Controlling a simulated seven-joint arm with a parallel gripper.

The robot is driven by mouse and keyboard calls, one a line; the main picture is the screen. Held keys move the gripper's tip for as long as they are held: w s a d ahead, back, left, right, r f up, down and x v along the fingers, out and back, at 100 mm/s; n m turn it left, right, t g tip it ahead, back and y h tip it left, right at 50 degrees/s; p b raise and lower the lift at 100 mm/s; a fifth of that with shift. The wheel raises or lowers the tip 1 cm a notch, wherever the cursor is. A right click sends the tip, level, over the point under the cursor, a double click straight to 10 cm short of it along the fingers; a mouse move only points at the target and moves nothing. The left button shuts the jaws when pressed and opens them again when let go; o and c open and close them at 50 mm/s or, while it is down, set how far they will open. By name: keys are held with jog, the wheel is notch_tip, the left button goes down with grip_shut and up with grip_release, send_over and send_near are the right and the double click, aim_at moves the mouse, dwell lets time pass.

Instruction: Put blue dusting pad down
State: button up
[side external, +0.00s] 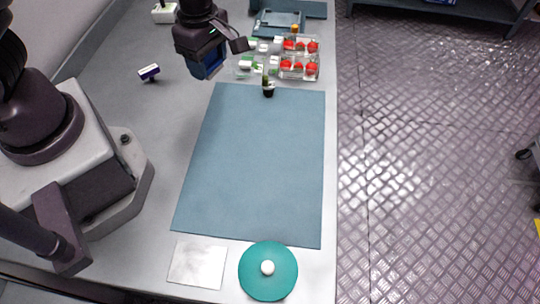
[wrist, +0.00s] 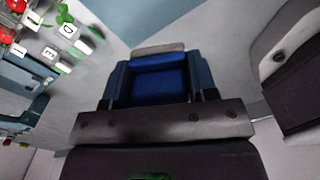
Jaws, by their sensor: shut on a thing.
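My gripper (side external: 207,60) is above the grey table, near the far left corner of the blue-grey mat. It is shut on the blue dusting pad (side external: 213,72), whose lower end shows below the fingers in the side external view. In the wrist view the blue pad (wrist: 160,82) fills the middle, with a bright blue face and darker grey-blue sides, held at the dark finger (wrist: 160,124). Whether the pad touches the table is hard to tell; it seems to be above it.
Clear punnets with red berries (side external: 300,67) stand right of my gripper, beside a small dark pot (side external: 268,91). A small blue-and-white block (side external: 149,72) lies to the left. The mat (side external: 255,165) is bare. A teal round lid (side external: 268,284) and white square (side external: 198,265) lie in front.

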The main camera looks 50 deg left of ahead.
jog(key=s+d+r+m, duration=0.2)
jog(key=s+d+m, duration=0.9)
jog(key=d+m, duration=0.2)
send_over(276, 169)
notch_tip(276, 169, down, 9)
jog(key=shift+s+a+f, duration=0.1)
jog(key=shift+f, duration=1.75)
jog(key=shift+f, duration=0.2)
jog(key=o, duration=0.9)
jog(key=shift+r, duration=0.15)
